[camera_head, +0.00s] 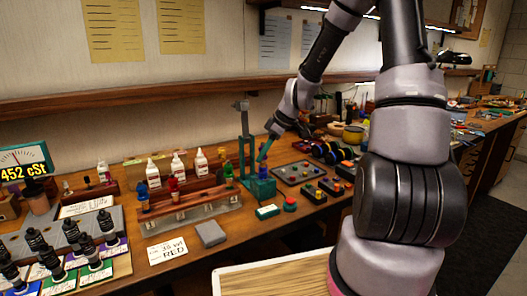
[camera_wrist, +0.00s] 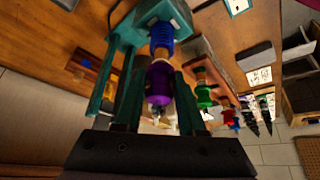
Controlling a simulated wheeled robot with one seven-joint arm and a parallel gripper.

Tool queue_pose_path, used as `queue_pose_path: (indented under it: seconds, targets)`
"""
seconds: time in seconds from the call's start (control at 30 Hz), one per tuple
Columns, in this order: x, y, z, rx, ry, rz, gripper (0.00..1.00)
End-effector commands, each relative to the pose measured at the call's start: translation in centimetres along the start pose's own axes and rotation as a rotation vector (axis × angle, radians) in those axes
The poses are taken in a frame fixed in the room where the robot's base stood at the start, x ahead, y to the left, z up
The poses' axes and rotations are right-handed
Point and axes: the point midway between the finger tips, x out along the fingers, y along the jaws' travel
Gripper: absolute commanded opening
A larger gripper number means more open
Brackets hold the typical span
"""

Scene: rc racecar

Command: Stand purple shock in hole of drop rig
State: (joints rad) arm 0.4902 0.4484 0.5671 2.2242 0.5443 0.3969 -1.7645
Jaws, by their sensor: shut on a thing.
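The purple shock (camera_wrist: 158,84) has a purple body and a blue spring (camera_wrist: 161,42). In the wrist view it is between the two teal fingers of my gripper (camera_wrist: 158,108), which is shut on it. The blue end meets the teal base block of the drop rig (camera_wrist: 125,36); how deep it sits in the hole is hidden. In the head view the drop rig (camera_head: 246,143) stands on the bench with its tall post, and the shock's blue part (camera_head: 263,170) shows upright over its base. My gripper (camera_head: 265,151) reaches down to it from the upper right.
A wooden rack (camera_head: 185,203) with blue, red and green shocks stands left of the rig. White bottles (camera_head: 176,167) stand behind it. A grey button panel (camera_head: 298,173) is just right of the rig. A grey block (camera_head: 211,234) and a label card lie in front.

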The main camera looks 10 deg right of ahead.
Motion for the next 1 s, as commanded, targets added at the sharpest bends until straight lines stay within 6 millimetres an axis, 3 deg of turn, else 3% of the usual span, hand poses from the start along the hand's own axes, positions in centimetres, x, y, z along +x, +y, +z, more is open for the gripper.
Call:
queue_pose_path:
  seconds: [1.0]
  targets:
    - [2.7, 0.0, 1.5, 0.001, 0.000, -0.001, 0.00]
